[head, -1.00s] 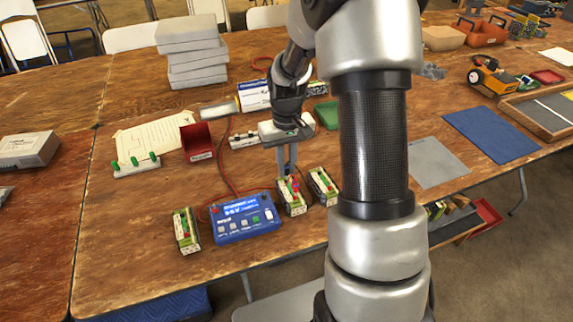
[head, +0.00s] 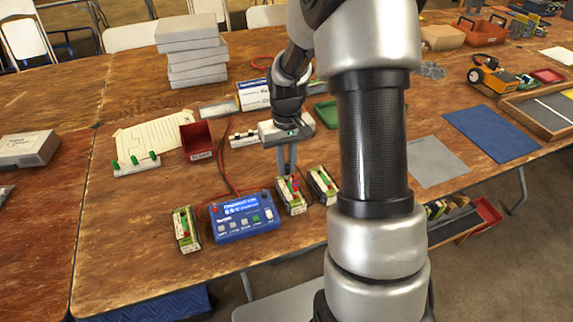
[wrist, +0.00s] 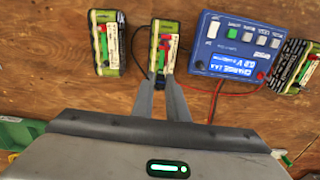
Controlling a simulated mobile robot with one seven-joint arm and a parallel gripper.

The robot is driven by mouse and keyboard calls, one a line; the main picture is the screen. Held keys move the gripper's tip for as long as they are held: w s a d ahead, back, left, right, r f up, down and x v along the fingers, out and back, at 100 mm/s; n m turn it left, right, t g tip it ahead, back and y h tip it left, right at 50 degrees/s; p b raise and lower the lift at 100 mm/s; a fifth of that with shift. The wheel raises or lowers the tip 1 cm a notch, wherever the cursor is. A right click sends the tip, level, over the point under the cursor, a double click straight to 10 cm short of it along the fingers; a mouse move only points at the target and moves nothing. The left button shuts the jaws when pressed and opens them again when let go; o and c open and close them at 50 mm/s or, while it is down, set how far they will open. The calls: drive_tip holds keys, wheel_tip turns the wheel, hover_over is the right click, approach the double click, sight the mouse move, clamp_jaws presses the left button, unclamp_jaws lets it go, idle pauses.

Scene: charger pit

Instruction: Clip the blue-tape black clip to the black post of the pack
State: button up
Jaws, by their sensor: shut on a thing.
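The pack (head: 291,197) under my gripper is a small green-and-black case with a pale label. My gripper (head: 287,173) points down at the pack's near-arm end. In the wrist view its fingertips (wrist: 160,78) are close together on a small dark thing, likely the black clip, at the pack's edge. The fingers mostly hide it; its blue tape and the black post cannot be made out clearly. I cannot tell whether clip and post touch.
A blue charger (head: 245,222) with a lit display stands left of the pack, with red and black leads. Similar packs stand to the right (head: 322,186) and far left (head: 186,230). A red bin (head: 197,142) and a white strip with green knobs (head: 137,164) stand behind.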

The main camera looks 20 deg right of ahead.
idle(0.3)
drive_tip(key=o, duration=0.9)
drive_tip(key=shift+o, duration=0.9)
drive_tip(key=shift+r+p, duration=2.8)
drive_tip(key=shift+r, duration=0.9)
